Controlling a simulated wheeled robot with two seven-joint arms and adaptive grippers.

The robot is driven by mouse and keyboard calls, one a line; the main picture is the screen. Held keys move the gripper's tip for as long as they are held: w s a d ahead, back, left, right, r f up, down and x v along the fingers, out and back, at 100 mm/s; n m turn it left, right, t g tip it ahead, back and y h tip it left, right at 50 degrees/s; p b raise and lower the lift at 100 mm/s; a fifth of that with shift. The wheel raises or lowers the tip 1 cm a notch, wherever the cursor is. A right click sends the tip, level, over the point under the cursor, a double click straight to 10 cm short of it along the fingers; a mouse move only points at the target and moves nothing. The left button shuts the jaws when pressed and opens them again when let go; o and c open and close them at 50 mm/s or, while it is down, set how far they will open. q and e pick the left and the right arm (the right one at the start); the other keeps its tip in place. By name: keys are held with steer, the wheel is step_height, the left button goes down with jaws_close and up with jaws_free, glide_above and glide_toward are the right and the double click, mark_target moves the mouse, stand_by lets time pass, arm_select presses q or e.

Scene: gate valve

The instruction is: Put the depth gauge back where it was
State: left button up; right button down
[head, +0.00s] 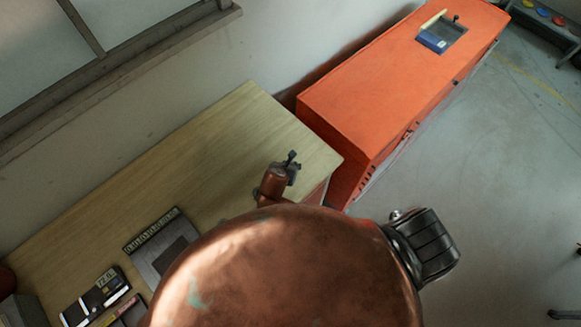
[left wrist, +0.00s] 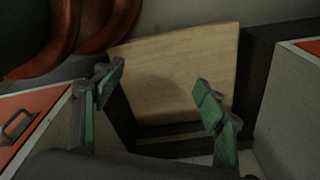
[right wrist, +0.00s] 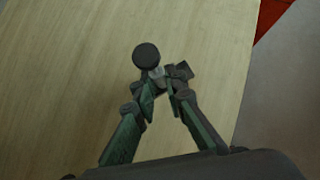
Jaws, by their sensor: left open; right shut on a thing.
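My right gripper (head: 283,172) is over the near-right end of the wooden bench top. In the right wrist view its green-padded fingers (right wrist: 161,92) are closed on a small dark item, which I take to be the depth gauge (right wrist: 146,56). It has a round black end and a grey part by the fingertips; the fingers hide some of it. In the head view the gauge (head: 291,158) is a small dark shape above the gripper. I cannot tell whether it touches the bench. My left gripper (left wrist: 160,78) is open and empty, with pale wood beyond its fingers.
The wooden bench top (head: 225,140) is bare around the right gripper. A dark slotted tray (head: 147,252) and a black-and-white case (head: 95,297) lie at the lower left. An orange cabinet (head: 355,95) stands beyond the bench, with a tray (head: 456,33) and blue item on top.

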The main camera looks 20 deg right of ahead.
step_height(320, 180, down, 2)
steer(key=shift+d+f+p, duration=0.1)
steer(key=shift+f+p, duration=0.05)
steer(key=shift+p, duration=0.3)
steer(key=shift+f, duration=0.4)
steer(key=c, duration=2.4)
jaws_free()
steer(key=shift+f, duration=0.1)
arm_select(q)
steer(key=shift+s+a+r, duration=0.1)
steer(key=shift+s+r, duration=0.3)
steer(key=shift+s, duration=0.4)
arm_select(e)
steer(key=o, duration=0.4)
steer(key=shift+o, duration=0.2)
arm_select(q)
steer(key=shift+s+f+b, duration=0.15)
steer(key=shift+f+b, duration=0.75)
arm_select(e)
steer(key=v, duration=1.2)
